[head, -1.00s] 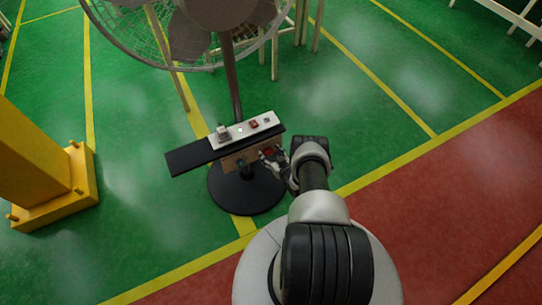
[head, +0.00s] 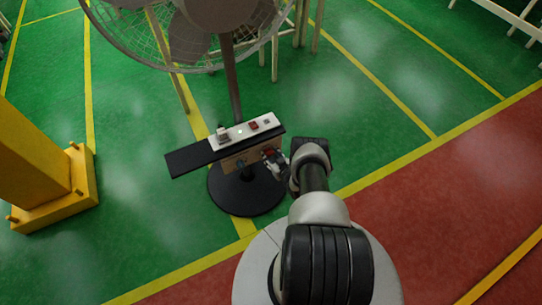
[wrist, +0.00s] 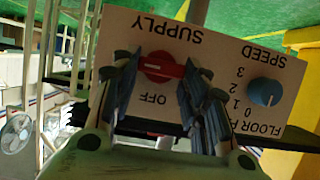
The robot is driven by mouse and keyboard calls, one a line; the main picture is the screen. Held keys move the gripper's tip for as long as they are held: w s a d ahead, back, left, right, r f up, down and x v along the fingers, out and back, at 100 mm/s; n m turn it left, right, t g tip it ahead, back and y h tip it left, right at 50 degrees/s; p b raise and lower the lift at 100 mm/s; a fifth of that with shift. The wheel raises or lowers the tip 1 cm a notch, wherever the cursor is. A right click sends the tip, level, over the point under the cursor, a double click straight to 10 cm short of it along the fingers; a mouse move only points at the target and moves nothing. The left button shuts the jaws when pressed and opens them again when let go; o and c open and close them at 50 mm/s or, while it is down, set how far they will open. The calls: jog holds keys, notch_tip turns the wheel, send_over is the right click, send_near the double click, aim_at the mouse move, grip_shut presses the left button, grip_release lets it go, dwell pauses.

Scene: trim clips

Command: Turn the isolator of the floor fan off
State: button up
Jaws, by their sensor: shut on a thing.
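The isolator is a red rotary knob (wrist: 163,68) on a white panel (wrist: 228,45), upside down in the wrist view. "SUPPLY" stands above it in the picture and "OFF" below it. Its red bar lies about level across the picture, not pointing at "OFF". My gripper (wrist: 163,78) has one finger on each side of the knob and is shut on it. The fingers hide parts of the panel beside the knob. In the head view my gripper (head: 273,155) is at the control box (head: 236,160) on the floor fan's (head: 232,80) pole.
A blue speed knob (wrist: 265,92) with a number scale sits right of the isolator. A dark shelf (head: 188,160) carries a white strip (head: 237,134) with small devices above the box. A yellow post (head: 35,165) stands left.

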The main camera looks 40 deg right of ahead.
jog(key=shift+c, duration=0.2)
jog(key=n+h, duration=0.2)
jog(key=n, duration=0.1)
jog(key=shift+w+a+f+n+b, duration=0.1)
jog(key=shift+a+f+n+b, duration=0.05)
jog(key=shift+a+n+b, duration=0.2)
jog(key=shift+o, duration=0.2)
jog(key=shift+a+n+h, duration=0.15)
jog(key=shift+n+h, duration=0.85)
jog(key=shift+n, duration=0.05)
jog(key=shift+w, duration=0.1)
jog(key=shift+c, duration=0.2)
jog(key=o, duration=1.1)
